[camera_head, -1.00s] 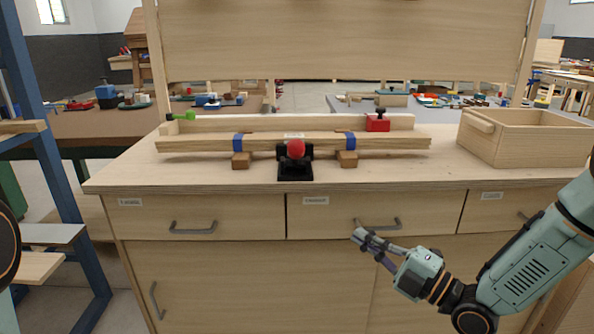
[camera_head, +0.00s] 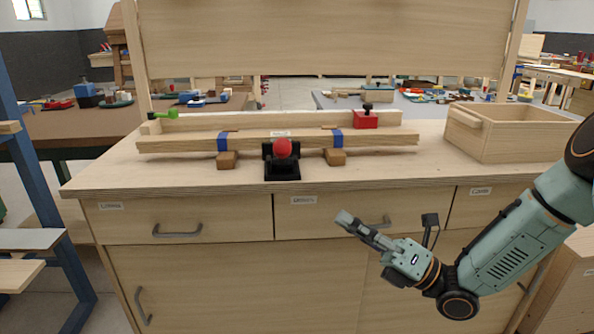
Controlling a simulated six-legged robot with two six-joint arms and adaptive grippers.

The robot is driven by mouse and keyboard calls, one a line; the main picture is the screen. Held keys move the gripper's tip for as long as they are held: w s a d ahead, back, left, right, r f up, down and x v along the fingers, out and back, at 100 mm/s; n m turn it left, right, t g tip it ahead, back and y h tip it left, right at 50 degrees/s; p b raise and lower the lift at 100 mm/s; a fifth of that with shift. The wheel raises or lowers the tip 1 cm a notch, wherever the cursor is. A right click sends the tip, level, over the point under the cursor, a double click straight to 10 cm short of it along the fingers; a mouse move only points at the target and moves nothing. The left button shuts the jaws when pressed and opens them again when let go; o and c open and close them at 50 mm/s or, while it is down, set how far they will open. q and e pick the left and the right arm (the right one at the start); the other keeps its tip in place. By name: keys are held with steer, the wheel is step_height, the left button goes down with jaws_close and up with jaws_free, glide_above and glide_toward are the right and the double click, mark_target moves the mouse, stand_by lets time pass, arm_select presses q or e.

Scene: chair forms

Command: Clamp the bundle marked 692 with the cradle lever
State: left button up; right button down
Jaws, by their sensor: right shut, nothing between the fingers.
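The bundle of wooden strips (camera_head: 370,140) lies across the workbench, bound with blue bands near both sides. A small label (camera_head: 281,133) sits at its middle, too small to read. The bundle rests on two brown wooden blocks. The black cradle lever (camera_head: 282,165) with a red ball knob (camera_head: 282,148) stands upright in front of the bundle's middle. My right gripper (camera_head: 348,222) is shut and empty, in front of the drawers, below the benchtop edge and to the right of the lever. My left gripper is not in view.
An open wooden box (camera_head: 500,140) stands at the right. The benchtop's front strip is clear.

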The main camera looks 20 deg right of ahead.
mark_target(282, 155)
steer(key=w+d+r+b+x, duration=0.1)
steer(key=b+x, duration=0.3)
steer(key=x, duration=0.9)
steer(key=shift+d+r, duration=0.3)
steer(key=shift+d, duration=0.1)
steer(key=shift+r, duration=0.1)
